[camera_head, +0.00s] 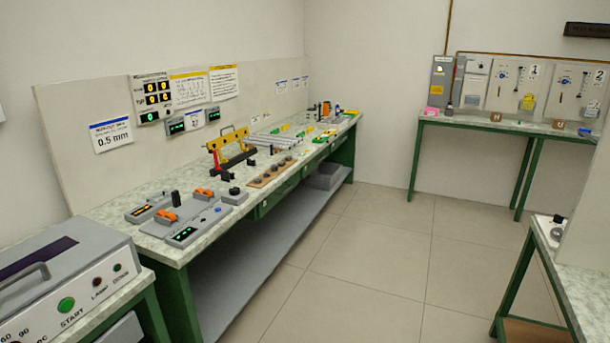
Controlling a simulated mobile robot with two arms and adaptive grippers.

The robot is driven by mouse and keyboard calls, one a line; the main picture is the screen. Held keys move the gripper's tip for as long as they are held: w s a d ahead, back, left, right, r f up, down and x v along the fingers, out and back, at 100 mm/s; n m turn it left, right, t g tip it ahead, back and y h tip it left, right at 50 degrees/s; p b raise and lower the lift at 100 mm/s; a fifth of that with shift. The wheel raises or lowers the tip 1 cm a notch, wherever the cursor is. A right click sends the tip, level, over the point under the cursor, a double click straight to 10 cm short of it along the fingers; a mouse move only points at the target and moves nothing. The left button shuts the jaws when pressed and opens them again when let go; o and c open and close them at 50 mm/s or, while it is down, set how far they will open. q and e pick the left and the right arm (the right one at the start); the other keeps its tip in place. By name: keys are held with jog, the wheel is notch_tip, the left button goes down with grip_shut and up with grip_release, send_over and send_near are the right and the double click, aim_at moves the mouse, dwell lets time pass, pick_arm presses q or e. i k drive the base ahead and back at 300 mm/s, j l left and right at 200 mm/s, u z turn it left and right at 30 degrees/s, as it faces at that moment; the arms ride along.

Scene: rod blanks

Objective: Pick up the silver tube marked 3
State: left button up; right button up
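Several silver rods or tubes (275,139) lie side by side on the long workbench against the left wall, behind a wooden strip. They are too far away and small for any number on them to be read, so I cannot tell which is marked 3. Neither of my grippers shows in the head view.
The long workbench (152,190) also carries a yellow frame fixture (229,141), a wooden strip (272,173) and grey devices. A grey machine (70,268) stands at the lower left. Another bench (480,124) is at the back right. The tiled floor (350,262) between is clear.

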aim_at(269, 135)
jog(key=i+z, duration=0.3)
jog(key=i, duration=1.05)
